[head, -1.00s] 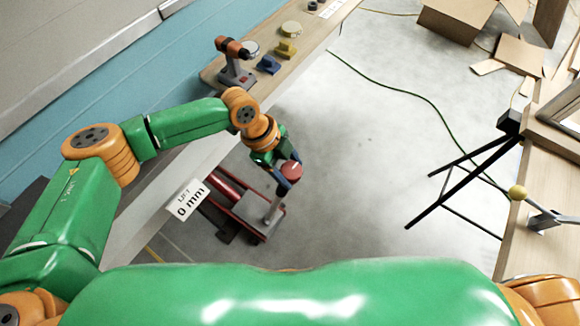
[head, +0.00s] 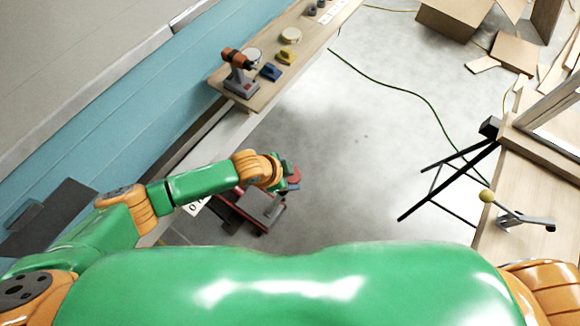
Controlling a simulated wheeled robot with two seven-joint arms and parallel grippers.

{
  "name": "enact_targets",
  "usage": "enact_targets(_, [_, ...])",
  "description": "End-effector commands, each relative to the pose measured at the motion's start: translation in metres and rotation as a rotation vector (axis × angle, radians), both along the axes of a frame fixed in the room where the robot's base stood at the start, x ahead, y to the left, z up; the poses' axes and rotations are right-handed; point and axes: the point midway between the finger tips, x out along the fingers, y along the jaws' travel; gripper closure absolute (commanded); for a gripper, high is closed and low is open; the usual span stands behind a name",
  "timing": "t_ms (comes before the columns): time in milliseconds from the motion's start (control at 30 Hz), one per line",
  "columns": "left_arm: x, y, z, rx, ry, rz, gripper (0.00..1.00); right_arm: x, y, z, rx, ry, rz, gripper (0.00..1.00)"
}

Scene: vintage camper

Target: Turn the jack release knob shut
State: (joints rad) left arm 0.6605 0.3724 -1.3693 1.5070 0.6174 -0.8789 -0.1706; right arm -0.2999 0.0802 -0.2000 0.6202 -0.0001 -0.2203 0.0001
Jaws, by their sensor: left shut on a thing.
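The jack (head: 262,208) is a low dark-red and grey floor unit on the concrete, left of the middle in the head view. A red round knob (head: 295,175) shows at its right side, partly covered by my left gripper (head: 287,182). The gripper is shut on the knob, with its green and blue parts against it. The fingertips are mostly hidden, so the knob's turn cannot be read. A white label (head: 197,206) beside the jack is mostly hidden behind my left forearm. My right gripper is out of view.
A wooden bench (head: 262,98) along the blue wall holds a drill (head: 238,75) and blue and yellow tools. A green cable (head: 400,90) crosses the open floor.

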Motion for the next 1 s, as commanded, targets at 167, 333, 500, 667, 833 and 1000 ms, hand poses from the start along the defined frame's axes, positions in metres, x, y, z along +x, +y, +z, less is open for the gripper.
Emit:
enact_targets(167, [-0.001, -0.003, 0.006, -0.024, -0.024, 0.160, 0.92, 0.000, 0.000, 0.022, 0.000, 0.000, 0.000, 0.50])
enact_targets(333, [-0.002, -0.003, 0.003, -0.042, -0.047, 0.320, 0.93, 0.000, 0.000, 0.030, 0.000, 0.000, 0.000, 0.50])
enact_targets(500, [-0.002, -0.004, 0.001, -0.058, -0.070, 0.474, 0.93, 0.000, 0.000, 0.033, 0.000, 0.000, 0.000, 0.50])
enact_targets(667, [-0.002, -0.004, -0.001, -0.072, -0.091, 0.603, 0.93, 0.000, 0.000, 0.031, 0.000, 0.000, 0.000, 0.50])
enact_targets(833, [-0.001, -0.004, -0.001, -0.084, -0.109, 0.715, 0.93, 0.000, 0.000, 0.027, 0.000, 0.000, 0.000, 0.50])
enact_targets(1000, [0.000, -0.004, -0.001, -0.091, -0.125, 0.794, 0.93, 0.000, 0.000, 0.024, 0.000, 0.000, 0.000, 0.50])
